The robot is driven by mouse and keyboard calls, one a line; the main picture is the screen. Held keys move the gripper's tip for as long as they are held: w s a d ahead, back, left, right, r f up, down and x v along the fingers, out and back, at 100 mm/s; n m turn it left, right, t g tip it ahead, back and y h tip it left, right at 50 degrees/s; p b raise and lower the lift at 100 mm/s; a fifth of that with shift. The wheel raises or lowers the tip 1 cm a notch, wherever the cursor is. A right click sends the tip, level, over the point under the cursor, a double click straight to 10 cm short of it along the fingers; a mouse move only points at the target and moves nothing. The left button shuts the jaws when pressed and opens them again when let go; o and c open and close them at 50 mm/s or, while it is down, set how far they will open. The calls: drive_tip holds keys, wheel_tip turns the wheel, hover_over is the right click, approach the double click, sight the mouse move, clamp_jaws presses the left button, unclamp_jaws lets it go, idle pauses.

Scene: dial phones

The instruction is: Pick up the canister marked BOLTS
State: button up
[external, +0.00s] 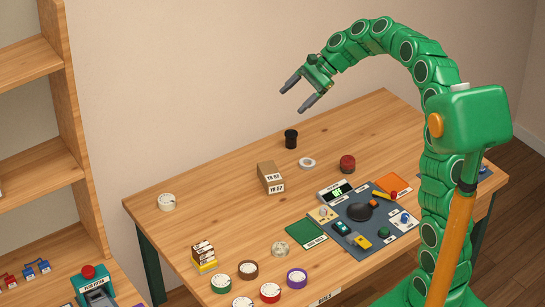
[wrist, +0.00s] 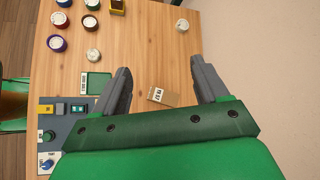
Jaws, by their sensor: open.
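Several round canisters with pale lids stand on the wooden table, and their lettering is too small to read, so I cannot tell which is marked BOLTS. At the front are a green one (external: 221,283), a brown one (external: 247,270), a red one (external: 270,293), a purple one (external: 296,278) and a pale one (external: 281,249). A white one (external: 167,201) stands apart at the left; it also shows in the wrist view (wrist: 182,25). The purple one shows there too (wrist: 57,43). My gripper (external: 292,100) is open and empty, high above the back of the table, away from the canisters.
A cardboard box (external: 270,178) lies mid-table, also between my fingers in the wrist view (wrist: 161,97). A black cup (external: 291,139), a tape roll (external: 307,162) and a dark red jar (external: 347,164) stand behind. A grey mat (external: 385,245) with devices is at right. Table's left part is mostly clear.

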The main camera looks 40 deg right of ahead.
drive_tip(key=w+d+f+m+t, duration=0.2)
drive_tip(key=w+d+f+m, duration=0.15)
drive_tip(key=w+d, duration=0.35)
drive_tip(key=w+d+f+m+t+y, duration=0.1)
drive_tip(key=w+d+f+m+t, duration=0.1)
drive_tip(key=w+d+m, duration=0.45)
drive_tip(key=w+d+f+m+t, duration=0.2)
drive_tip(key=w+d+t, duration=0.1)
drive_tip(key=w+d, duration=0.5)
approach(286, 145)
drive_tip(key=shift+w+a+r+g, duration=0.1)
drive_tip(key=shift+w+a+g, duration=0.05)
drive_tip(key=shift+w, duration=0.45)
drive_tip(key=shift+w+a+r+g, duration=0.1)
drive_tip(key=shift+w+g, duration=0.05)
drive_tip(key=shift+w, duration=0.45)
drive_tip(key=shift+x, duration=3.95)
drive_tip(key=shift+a+r, duration=0.1)
drive_tip(key=shift+r, duration=0.1)
drive_tip(key=shift+c, duration=0.5)
drive_tip(key=c, duration=0.9)
